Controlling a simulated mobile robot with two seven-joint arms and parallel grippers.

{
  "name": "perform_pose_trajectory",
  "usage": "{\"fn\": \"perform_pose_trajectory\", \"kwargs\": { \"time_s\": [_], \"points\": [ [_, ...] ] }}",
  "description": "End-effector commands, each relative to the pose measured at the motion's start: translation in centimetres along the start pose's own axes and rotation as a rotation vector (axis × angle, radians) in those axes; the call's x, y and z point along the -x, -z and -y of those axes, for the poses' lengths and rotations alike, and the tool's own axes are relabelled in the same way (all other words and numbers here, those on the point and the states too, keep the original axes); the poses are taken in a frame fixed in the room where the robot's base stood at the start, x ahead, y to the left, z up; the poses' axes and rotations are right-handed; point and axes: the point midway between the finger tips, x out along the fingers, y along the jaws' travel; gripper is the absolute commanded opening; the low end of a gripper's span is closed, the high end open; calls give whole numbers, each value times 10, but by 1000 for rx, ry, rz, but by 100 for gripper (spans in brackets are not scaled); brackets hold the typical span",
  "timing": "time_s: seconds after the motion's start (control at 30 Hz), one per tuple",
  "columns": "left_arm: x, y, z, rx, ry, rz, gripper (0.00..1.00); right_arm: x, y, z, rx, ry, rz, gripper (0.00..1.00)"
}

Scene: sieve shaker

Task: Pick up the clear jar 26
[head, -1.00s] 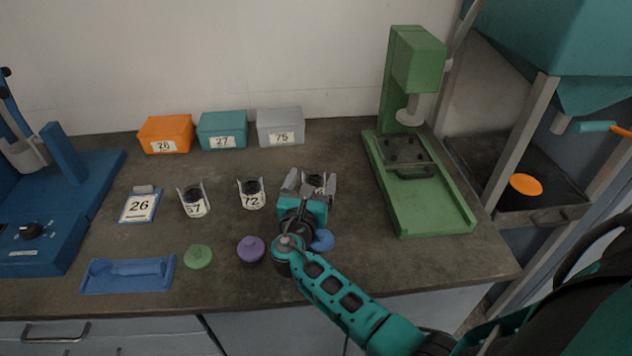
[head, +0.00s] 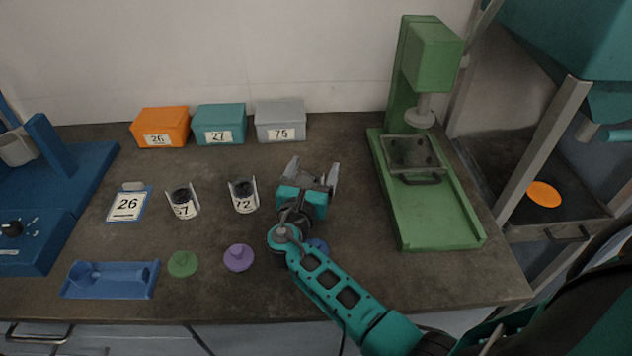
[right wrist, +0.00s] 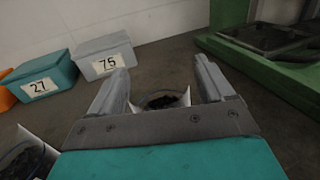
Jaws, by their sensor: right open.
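A clear jar with dark contents (right wrist: 163,101) stands on the bench between the fingers of my right gripper in the right wrist view. Its number is not readable there. In the head view my right gripper (head: 313,172) largely hides it. The right gripper also shows in the right wrist view (right wrist: 161,78), open, with one finger on each side of the jar and gaps visible. A card reading 26 (head: 126,205) lies at the left of the bench. My left gripper is not in view.
Jar 72 (head: 243,196) and jar 57 (head: 183,201) stand left of the gripper. Purple (head: 238,258) and green (head: 183,264) lids lie in front; a blue lid (head: 318,245) is partly hidden. Orange, teal and grey boxes (head: 280,121) stand behind. A green press (head: 430,205) stands right.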

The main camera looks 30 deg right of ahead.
Motion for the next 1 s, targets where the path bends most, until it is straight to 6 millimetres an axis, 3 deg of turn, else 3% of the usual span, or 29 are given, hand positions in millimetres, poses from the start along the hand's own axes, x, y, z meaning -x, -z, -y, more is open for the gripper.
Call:
{"fn": "perform_pose_trajectory", "kwargs": {
  "time_s": [0.37, 1.0],
  "points": [
    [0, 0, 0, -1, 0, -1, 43, 2, 0, -2, 0, 0, 0, 80],
    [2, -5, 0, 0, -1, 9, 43, 2, -1, -2, 0, 0, 1, 21]
  ]
}}
